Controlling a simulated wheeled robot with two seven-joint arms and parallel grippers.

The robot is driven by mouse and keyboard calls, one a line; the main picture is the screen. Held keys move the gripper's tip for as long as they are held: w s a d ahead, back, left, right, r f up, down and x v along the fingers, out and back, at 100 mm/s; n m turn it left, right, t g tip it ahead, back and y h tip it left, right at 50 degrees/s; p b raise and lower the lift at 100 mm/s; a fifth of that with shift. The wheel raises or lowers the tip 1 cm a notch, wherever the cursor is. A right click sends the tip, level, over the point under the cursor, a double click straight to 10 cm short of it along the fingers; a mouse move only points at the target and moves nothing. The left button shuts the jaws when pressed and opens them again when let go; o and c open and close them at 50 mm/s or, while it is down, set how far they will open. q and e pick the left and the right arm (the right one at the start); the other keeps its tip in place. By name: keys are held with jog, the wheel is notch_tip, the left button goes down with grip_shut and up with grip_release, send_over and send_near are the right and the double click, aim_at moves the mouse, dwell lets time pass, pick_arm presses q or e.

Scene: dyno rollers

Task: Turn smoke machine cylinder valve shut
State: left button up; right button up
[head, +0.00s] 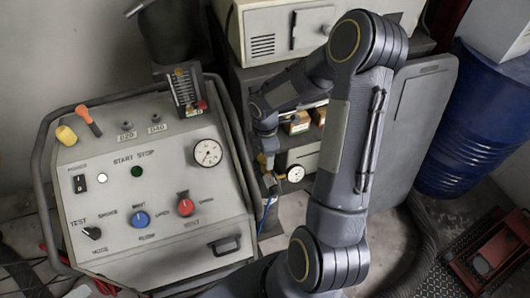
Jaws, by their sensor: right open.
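The smoke machine (130,190) stands at the left, its sloped panel facing me, with knobs, labels and a round gauge. My right arm reaches up and over to the machine's right side. My right gripper (267,163) points down there, open, small in view and partly merged with dark parts behind it. Just below it are small metal fittings (271,186) and a blue hose (264,213), next to a small white gauge (295,173). The cylinder valve is not clearly told apart among these fittings, and I cannot tell whether the gripper touches it. My left gripper is out of view.
A shelf unit with small boxes (299,122) and a beige cabinet (285,30) stands behind my right arm. A blue drum (480,120) is at the right. A red jack-like object (492,258) lies at the lower right. The machine's tubular frame (240,150) runs close beside the gripper.

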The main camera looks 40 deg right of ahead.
notch_tip(320, 180, up, 7)
jog(key=shift+r, duration=0.2)
dwell(0.3)
jog(key=s+a+r+m+t+y, duration=0.2)
jog(key=s+a+r+m, duration=0.4)
jog(key=s+m, duration=0.2)
jog(key=s+a+r+m+t+y, duration=0.1)
jog(key=s+a+r+m+t, duration=0.2)
jog(key=s+a+r+m, duration=0.4)
jog(key=s+m, duration=0.1)
jog(key=s, duration=0.1)
jog(key=shift+s+r+t+y+p, duration=0.15)
jog(key=shift+s+t+y+p, duration=0.15)
jog(key=shift+s+y, duration=0.1)
